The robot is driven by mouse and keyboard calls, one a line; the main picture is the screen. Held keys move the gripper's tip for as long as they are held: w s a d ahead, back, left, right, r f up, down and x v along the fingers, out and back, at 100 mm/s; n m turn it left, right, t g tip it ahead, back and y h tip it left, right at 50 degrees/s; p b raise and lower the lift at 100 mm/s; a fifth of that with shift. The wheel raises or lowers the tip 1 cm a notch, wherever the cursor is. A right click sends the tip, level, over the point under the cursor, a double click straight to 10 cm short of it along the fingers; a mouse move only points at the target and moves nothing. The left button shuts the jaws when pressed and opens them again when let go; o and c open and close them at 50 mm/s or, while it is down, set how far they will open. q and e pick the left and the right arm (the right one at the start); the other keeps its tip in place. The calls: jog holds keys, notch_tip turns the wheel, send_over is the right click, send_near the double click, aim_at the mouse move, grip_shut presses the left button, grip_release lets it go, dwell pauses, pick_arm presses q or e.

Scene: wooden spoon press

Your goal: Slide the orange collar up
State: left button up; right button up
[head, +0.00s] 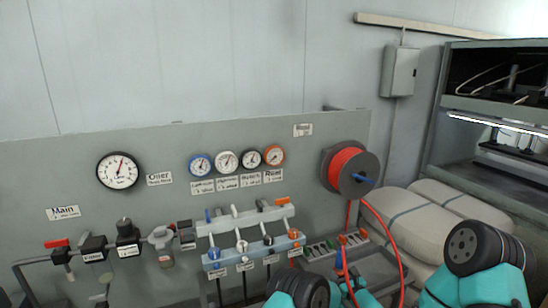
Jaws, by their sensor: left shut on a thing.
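The orange collar (295,234) is at the right end of a row on the grey manifold, beside blue, white and black collars. My left arm comes in at the bottom, with a black joint and teal shell. My left gripper (345,281) is low in the picture, right of and below the collar and apart from it. It is shut on what looks like the blue-ended fitting (339,261) of the red hose; its fingertips are hard to make out. My right arm is at the lower right; its gripper fingers are out of the picture.
A hose reel (350,166) hangs on the panel, its red hose (388,228) looping down at the right. A grey tray (383,265) with fittings sits below. Gauges line the panel above the manifold. Pale sacks (424,222) lie at the right.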

pick_arm(q)
jog(key=shift+r, duration=0.3)
jog(key=o, duration=1.2)
jog(key=shift+c, duration=0.2)
jog(key=shift+s, duration=0.1)
jog(key=v, duration=0.8)
jog(key=shift+s+d, duration=0.2)
jog(key=shift+s, duration=0.15)
dwell(0.5)
